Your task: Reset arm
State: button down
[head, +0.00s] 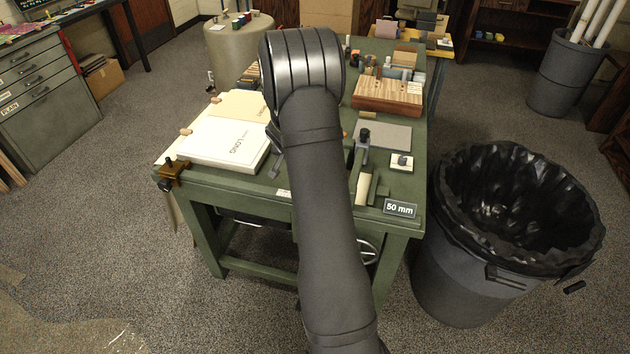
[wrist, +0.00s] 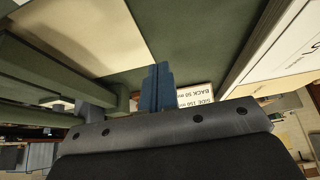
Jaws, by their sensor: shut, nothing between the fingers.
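My gripper (wrist: 158,88) shows in the wrist view as two narrow blue fingers pressed together, with nothing between them. It is over or near the green bench (head: 262,184); its exact height above the top I cannot tell. In the head view my dark arm rises through the middle of the picture and hides most of the gripper. A white stack marked LONG (head: 226,142) lies on the bench to the left of my arm. It seems to show at the right of the wrist view (wrist: 290,45).
A wooden block rack (head: 387,97) stands at the bench's back right. A grey plate (head: 384,136), a small clamp-like tool (head: 362,160) and a 50 mm sign (head: 400,208) are nearer. A black-lined bin (head: 455,255) stands right of the bench. A printed card (wrist: 196,98) is behind the fingers.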

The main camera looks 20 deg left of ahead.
jog(key=f, duration=0.2)
jog(key=d+f, duration=0.1)
jog(key=f, duration=0.2)
jog(key=shift+s, duration=0.1)
jog(key=shift+a+f, duration=0.1)
jog(key=shift+a, duration=0.25)
